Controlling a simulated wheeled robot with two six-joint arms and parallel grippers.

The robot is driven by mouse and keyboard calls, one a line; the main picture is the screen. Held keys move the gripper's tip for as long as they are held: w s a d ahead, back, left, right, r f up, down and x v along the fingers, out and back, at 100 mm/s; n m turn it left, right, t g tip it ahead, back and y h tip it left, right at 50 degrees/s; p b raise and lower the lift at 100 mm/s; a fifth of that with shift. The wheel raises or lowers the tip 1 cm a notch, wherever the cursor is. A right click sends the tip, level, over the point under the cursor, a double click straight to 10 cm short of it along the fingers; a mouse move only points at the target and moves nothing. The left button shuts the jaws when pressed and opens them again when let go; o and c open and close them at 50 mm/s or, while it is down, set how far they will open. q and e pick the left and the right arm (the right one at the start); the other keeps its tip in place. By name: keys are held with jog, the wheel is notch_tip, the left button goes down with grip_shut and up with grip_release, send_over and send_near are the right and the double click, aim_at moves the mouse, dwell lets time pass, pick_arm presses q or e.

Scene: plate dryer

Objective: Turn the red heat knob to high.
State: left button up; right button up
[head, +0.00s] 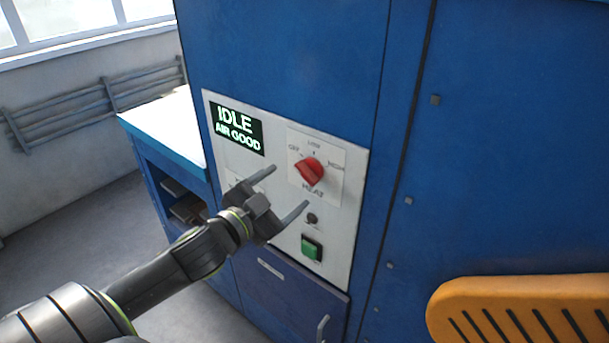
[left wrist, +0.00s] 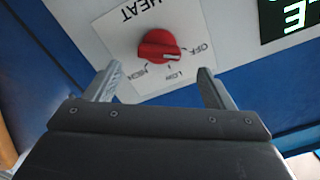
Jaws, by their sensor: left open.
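The red heat knob (head: 309,171) sits on a white label marked OFF, LOW and HIGH, on the pale control panel (head: 357,163) of a blue machine. In the left wrist view the knob (left wrist: 158,49) shows a white mark facing the OFF label. My left gripper (head: 289,186) is open and empty. Its fingers point at the panel, in front of and a little below left of the knob in the head view. In the left wrist view the open fingers (left wrist: 160,70) stand either side of the knob's line, apart from it. My right gripper is out of view.
A display (head: 237,129) reads IDLE, AIR GOOD. A small dark button (head: 312,219) and a green switch (head: 311,247) are below the knob. A handle (head: 322,328) juts out lower down. An orange slotted piece (head: 520,312) is at lower right.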

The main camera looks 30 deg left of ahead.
aim_at(303, 175)
pick_arm(q)
jog(key=w, duration=0.5)
jog(key=w+p, duration=0.1)
jog(key=w, duration=0.1)
jog(key=shift+w+d, duration=0.15)
jog(key=shift+d, duration=0.2)
jog(key=c, duration=1)
